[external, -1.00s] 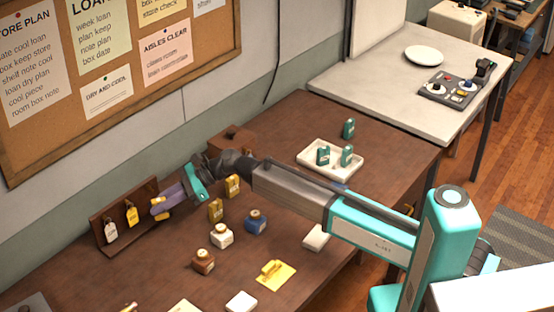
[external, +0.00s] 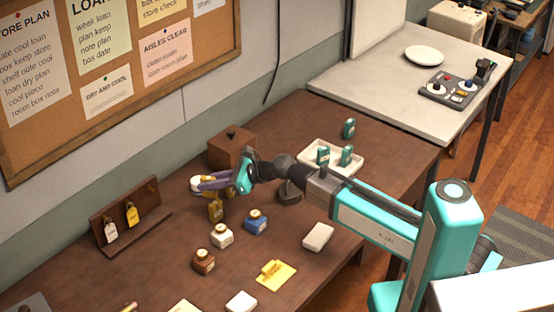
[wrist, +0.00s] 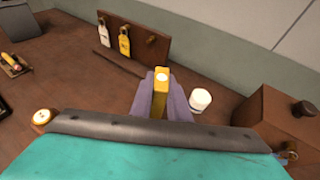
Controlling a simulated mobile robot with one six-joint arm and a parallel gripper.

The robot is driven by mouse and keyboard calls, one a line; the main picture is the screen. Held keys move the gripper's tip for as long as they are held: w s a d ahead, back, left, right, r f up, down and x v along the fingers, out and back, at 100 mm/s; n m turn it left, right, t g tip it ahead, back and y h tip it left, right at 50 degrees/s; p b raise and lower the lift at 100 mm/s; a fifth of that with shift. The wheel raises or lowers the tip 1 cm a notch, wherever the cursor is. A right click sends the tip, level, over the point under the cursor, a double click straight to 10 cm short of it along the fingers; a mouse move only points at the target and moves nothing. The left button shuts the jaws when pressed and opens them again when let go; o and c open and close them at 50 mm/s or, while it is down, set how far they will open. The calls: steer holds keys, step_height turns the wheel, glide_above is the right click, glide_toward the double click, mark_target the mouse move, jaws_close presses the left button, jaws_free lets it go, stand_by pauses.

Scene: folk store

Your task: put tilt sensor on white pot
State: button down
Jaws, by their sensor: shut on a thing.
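My gripper (wrist: 160,88), with purple fingers, is shut on a small yellow block with a pale round spot (wrist: 161,78), which I take to be the tilt sensor. In the external view my gripper (external: 208,182) is over the table, left of the brown box, and the held block is mostly hidden. A small white pot (wrist: 200,99) stands just right of the fingers in the wrist view, apart from them. It also shows at the fingertips in the external view (external: 196,183), partly covered. Another white bottle with a tan lid (external: 221,237) stands nearer the front.
A brown lidded box (external: 231,146) stands behind the gripper, and a rack with hanging tags (external: 148,205) is to the left. A yellow upright item (external: 215,210), a blue bottle (external: 256,222) and a brown bottle (external: 203,262) stand close by. A white tray (external: 318,165) is at right.

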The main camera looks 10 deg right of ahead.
steer(key=w+d+m+t+p, duration=0.1)
steer(key=w+d, duration=0.1)
steer(key=d, duration=0.5)
steer(key=shift+w+r, duration=0.15)
steer(key=shift+r, duration=0.1)
steer(key=shift+a, duration=0.15)
steer(key=p, duration=0.4)
glide_above(198, 180)
steer(key=shift+s+d+f, duration=0.2)
steer(key=shift+d+f, duration=0.05)
steer(key=shift+f, duration=0.45)
steer(key=shift+w+a, duration=0.4)
steer(key=shift+s+d+f+p, duration=0.1)
steer(key=shift+f+p, duration=0.35)
steer(key=shift+f, duration=1.35)
steer(key=shift+f, duration=0.15)
